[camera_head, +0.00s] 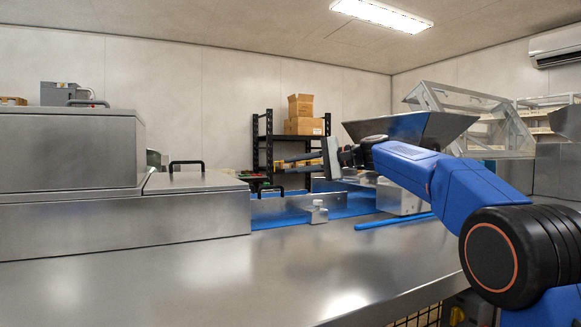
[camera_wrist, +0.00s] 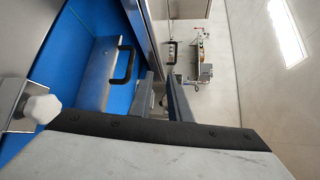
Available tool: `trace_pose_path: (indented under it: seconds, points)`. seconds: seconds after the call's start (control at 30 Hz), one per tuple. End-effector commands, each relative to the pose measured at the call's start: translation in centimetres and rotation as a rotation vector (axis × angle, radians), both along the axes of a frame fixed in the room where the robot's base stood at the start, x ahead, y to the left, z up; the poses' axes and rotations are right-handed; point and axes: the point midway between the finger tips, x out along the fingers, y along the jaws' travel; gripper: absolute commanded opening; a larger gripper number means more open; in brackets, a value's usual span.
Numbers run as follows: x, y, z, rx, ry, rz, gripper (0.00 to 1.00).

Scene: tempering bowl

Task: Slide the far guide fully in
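Metal guide strips run along the blue belt. In the wrist view a metal guide plate (camera_wrist: 98,76) with a black handle (camera_wrist: 124,66) lies over the blue belt; I take it for the far guide, though I cannot be sure. In the head view a black handle (camera_head: 268,187) shows behind the near metal strip (camera_head: 280,216). My gripper (camera_head: 287,163) hovers above the belt with its fingers pointing left. In the wrist view its two fingers (camera_wrist: 163,86) are apart with nothing between them, and appear clear of the handle.
A pale knob on a metal clamp (camera_head: 318,211) stands at the strip's right end; a similar knob (camera_wrist: 40,108) shows in the wrist view. A metal housing (camera_head: 195,182) stands left of the belt, and a hopper (camera_head: 410,128) behind my arm. The front counter (camera_head: 200,275) is clear.

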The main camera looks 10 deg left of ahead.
Motion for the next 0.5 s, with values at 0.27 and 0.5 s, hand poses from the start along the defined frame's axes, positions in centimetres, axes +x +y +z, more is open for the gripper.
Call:
trace_pose_path:
  seconds: [0.27, 0.5]
  points:
    - [-0.2, -1.5, 0.0, -0.002, 0.002, -0.001, 0.17]
    - [-0.5, -2.8, 0.1, -0.002, 0.003, 0.001, 0.17]
